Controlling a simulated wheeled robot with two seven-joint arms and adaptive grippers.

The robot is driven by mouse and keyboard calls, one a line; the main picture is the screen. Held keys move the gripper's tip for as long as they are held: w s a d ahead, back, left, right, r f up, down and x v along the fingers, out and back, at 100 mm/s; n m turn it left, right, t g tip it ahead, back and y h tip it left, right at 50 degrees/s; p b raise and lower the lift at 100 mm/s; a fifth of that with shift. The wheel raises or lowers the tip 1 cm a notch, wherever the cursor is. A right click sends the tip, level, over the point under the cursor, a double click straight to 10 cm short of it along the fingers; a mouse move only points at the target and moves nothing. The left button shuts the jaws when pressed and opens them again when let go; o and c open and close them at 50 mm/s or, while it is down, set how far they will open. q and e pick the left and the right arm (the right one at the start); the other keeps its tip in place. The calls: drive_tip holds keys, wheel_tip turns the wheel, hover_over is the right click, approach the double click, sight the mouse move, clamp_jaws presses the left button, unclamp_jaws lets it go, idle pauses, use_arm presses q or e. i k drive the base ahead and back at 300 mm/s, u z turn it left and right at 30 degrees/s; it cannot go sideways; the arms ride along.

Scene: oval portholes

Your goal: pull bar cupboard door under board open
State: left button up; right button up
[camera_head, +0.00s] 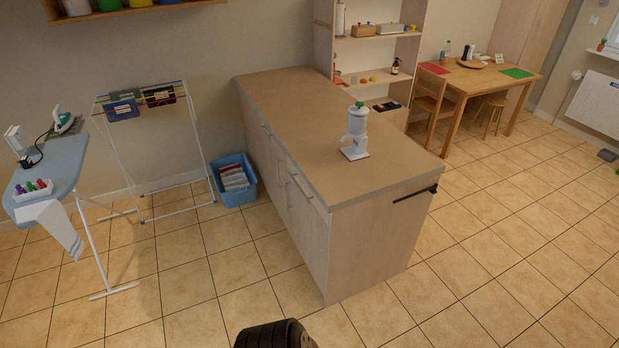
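A long counter has a light brown board (300,110) as its top. Under the board, its left side carries pale cupboard doors, seen at a steep angle. The nearest door (308,232) looks closed, with a slim bar handle (301,189) near its upper edge. More bar handles (281,167) show farther along, and the door seams are hard to make out. Neither of my grippers shows. A dark ribbed part at the bottom edge seems to be mine.
A white dispenser (355,135) stands on the board. A black rail (415,193) is on the counter's near end. A blue crate (236,181), drying rack (155,150) and ironing board (50,175) stand left. Tiled floor (215,285) is clear before the doors.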

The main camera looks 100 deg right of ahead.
sight(275, 157)
drive_tip(key=z, duration=3.05)
